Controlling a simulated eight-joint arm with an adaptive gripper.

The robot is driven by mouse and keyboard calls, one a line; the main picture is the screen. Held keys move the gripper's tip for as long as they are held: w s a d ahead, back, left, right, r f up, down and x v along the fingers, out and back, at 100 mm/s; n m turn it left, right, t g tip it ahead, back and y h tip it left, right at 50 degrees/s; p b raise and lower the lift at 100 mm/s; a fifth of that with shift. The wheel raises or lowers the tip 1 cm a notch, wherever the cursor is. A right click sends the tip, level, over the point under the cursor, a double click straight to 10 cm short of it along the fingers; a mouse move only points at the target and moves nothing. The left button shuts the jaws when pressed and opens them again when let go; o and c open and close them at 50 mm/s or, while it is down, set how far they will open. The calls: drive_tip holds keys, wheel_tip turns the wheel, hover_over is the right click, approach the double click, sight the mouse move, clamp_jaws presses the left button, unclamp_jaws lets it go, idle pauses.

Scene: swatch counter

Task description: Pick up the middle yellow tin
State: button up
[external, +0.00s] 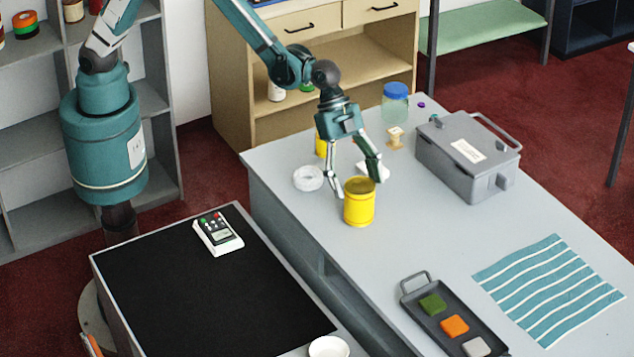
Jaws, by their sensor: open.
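Two yellow tins show in the external view; no third one is visible. The nearer yellow tin (359,207) stands upright near the left edge of the grey counter. A farther yellow tin (320,146) stands behind it to the left, partly hidden by my gripper. My gripper (359,187) is open and points down at the nearer tin. One fingertip is by the tin's left side and the other by its upper right. I cannot tell whether either finger touches it. Nothing is held.
Behind stand a blue-lidded jar (395,103), a small wooden spool (395,138) and a grey toolbox (466,156). A dark tray (419,303) and striped cloth (549,287) lie nearer. The counter between them is clear.

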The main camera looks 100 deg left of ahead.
sight(360, 193)
drive_tip(key=shift+x, duration=1.6)
drive_tip(key=c, duration=1.3)
